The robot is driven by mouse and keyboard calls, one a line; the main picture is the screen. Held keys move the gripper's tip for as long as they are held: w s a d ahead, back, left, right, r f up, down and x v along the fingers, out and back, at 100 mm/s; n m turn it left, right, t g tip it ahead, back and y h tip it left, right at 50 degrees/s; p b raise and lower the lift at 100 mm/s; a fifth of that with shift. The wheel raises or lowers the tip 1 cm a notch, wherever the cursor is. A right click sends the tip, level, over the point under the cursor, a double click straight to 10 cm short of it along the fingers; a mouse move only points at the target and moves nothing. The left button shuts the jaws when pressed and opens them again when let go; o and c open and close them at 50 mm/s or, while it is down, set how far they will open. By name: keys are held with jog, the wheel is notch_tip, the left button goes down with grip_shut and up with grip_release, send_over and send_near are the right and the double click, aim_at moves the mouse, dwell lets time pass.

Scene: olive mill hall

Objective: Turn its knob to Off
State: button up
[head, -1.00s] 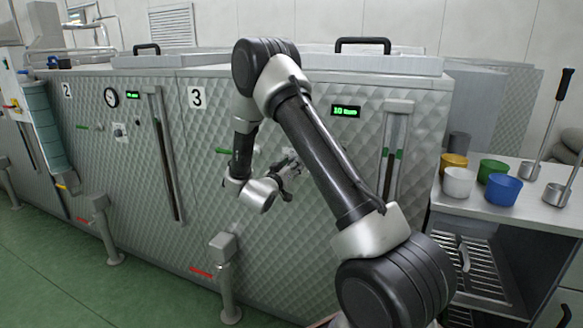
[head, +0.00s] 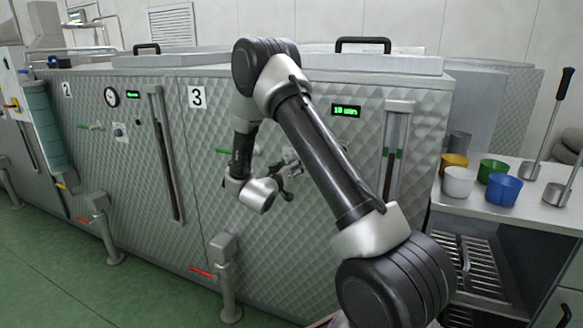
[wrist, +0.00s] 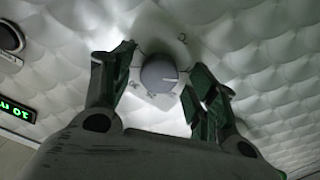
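The knob (wrist: 157,74) is a round grey dial with a pale pointer line, on a light plate on the quilted steel front of tank 3 (head: 330,215). In the wrist view the pointer line runs toward the right. My gripper (wrist: 161,64) is open, with one finger on each side of the knob and visible gaps between. In the head view my gripper (head: 287,177) is at the tank front, and the knob is mostly hidden behind it.
A green display (head: 346,111) and a sight gauge (head: 394,150) are right of my gripper. A green-handled valve (head: 224,151) is to its left. A drain pipe (head: 226,275) stands below. Several cups, including a white one (head: 458,182), stand on the right-hand counter.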

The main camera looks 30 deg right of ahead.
jog(key=v, duration=1.2)
